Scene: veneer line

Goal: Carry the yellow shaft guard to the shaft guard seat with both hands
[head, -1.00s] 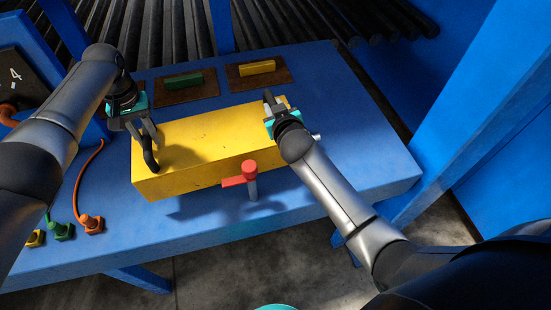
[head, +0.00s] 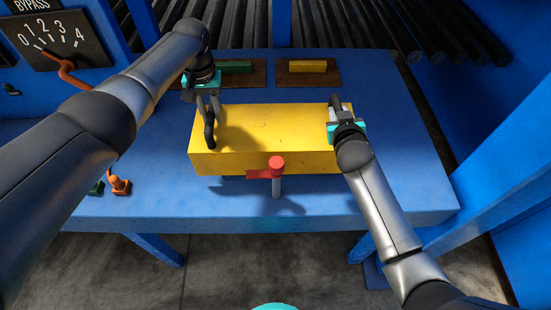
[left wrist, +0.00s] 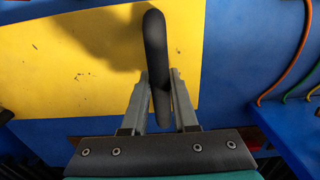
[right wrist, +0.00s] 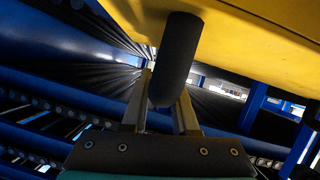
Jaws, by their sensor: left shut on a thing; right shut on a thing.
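The yellow shaft guard (head: 270,125) is a long box with a black handle near each end. It is over the blue table, roughly level; I cannot tell whether it touches the tabletop. My left gripper (head: 208,112) is shut on the left handle, which also shows between the fingers in the left wrist view (left wrist: 155,60). My right gripper (head: 338,112) is shut on the right handle, seen in the right wrist view (right wrist: 175,60); in the head view the gripper partly hides this handle. I cannot make out the shaft guard seat.
A red-handled lever on a grey post (head: 276,172) stands at the guard's front side. Brown boards at the back carry a green block (head: 235,67) and a yellow block (head: 307,66). Orange (head: 119,186) and green plugs lie at front left. The blue table (head: 400,170) is clear at right.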

